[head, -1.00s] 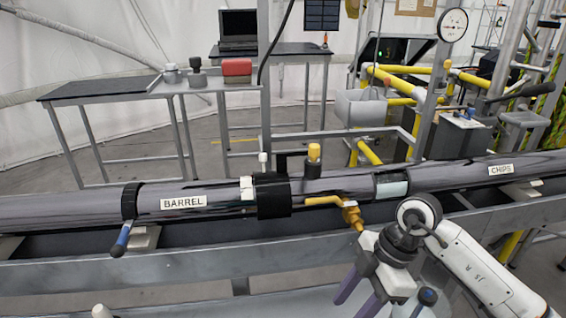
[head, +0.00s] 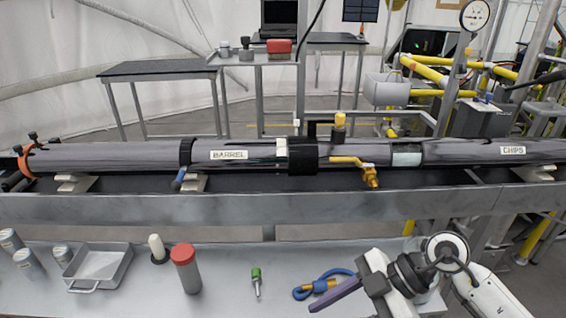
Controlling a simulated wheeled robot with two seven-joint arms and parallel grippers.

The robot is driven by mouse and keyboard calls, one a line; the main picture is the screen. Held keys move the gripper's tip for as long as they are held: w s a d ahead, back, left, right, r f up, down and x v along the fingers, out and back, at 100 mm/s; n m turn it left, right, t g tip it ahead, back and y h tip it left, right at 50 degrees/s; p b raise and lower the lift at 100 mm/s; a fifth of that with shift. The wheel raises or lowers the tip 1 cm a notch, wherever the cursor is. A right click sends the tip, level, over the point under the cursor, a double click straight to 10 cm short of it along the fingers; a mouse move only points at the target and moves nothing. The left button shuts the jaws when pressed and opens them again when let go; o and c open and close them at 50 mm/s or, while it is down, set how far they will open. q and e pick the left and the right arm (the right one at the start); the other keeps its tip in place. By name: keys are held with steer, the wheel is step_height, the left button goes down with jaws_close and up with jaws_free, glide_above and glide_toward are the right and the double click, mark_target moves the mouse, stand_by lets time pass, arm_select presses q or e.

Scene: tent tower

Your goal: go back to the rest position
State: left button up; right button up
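My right gripper (head: 312,307) comes in from the lower right, above the front bench. One purple finger shows, pointing left and down. The second finger cannot be made out, so how far apart the fingers are is unclear. Nothing is seen held at the visible finger. A blue looped strap with a yellow part (head: 318,285) is on the bench just beyond that finger; whether they touch is unclear. My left gripper is not in view.
A long grey pipe (head: 110,156) labelled BARREL and CHIPS runs across behind the bench (head: 222,262). On the bench are a grey tray (head: 98,264), grey cylinders (head: 28,264), a white-topped peg (head: 157,247), a red-capped cylinder (head: 186,270) and a green-handled tool (head: 256,280).

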steer(key=a+r+m+t+y, duration=0.2)
steer(key=a+r+t+y, duration=0.3)
steer(key=a+r+y, duration=0.35)
steer(key=w+d+f+m+t+h, duration=0.2)
steer(key=w+d+m+t+h, duration=0.2)
steer(key=d+m+t, duration=0.5)
steer(key=s+d+f+m+t+h, duration=0.1)
steer(key=d+f+m+t+h, duration=0.3)
steer(key=f+h, duration=0.5)
steer(key=s+d+f+m+g+h, duration=0.2)
steer(key=s+f+g, duration=0.6)
steer(key=s+f, duration=0.6)
step_height(320, 180, down, 4)
steer(key=shift+s+d+r+m+h, duration=0.1)
steer(key=shift+s+d+m+h, duration=0.2)
steer(key=shift+d+m, duration=0.7)
steer(key=shift+w, duration=0.1)
